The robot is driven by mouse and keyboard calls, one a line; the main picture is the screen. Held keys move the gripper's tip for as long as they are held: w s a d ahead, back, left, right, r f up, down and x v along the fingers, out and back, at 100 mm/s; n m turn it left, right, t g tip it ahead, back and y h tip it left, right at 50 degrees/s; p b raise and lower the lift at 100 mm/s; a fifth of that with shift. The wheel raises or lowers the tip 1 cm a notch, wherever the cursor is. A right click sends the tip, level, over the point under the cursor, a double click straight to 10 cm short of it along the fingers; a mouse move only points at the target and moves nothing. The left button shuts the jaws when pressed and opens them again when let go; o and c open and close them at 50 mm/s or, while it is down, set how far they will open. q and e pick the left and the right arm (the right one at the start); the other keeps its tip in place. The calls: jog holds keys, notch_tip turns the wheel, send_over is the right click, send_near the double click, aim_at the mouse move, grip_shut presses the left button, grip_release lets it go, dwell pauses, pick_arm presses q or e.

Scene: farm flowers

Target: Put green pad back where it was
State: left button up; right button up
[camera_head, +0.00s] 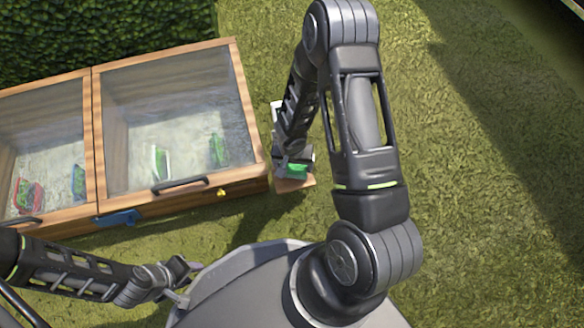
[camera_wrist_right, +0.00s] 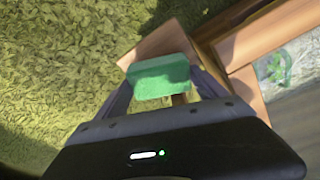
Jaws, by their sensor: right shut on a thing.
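The green pad (camera_head: 297,171) is between the fingers of my right gripper (camera_head: 295,167), beside the right end of the wooden glass-topped box. In the right wrist view the green pad (camera_wrist_right: 160,77) sits across the two fingers of my right gripper (camera_wrist_right: 160,88), which is shut on it. A small brown wooden surface (camera_head: 293,186) lies just under or beyond the pad; I cannot tell whether they touch. My left gripper (camera_head: 192,283) is at the lower left, empty, with its fingers apart.
The wooden box (camera_head: 255,140) has glass lids, dark handles (camera_head: 180,183) and a yellow knob (camera_head: 222,193). Plants in small bags (camera_head: 160,162) are inside. A blue clip-like object (camera_head: 118,217) is on its front. A hedge stands behind. Grass on the right is clear.

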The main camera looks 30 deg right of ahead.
aim_at(293, 168)
notch_tip(293, 168, down, 3)
jog(key=shift+f+b, duration=0.1)
jog(key=shift+b, duration=0.7)
pick_arm(q)
jog(key=shift+w+a+f, duration=0.1)
jog(key=shift+w+f, duration=0.2)
jog(key=shift+f, duration=0.2)
jog(key=shift+w+a+f, duration=0.1)
jog(key=shift+w+f, duration=0.15)
jog(key=shift+f, duration=0.25)
pick_arm(e)
jog(key=o, duration=1.3)
jog(key=shift+c, duration=0.2)
pick_arm(q)
jog(key=shift+f, duration=0.15)
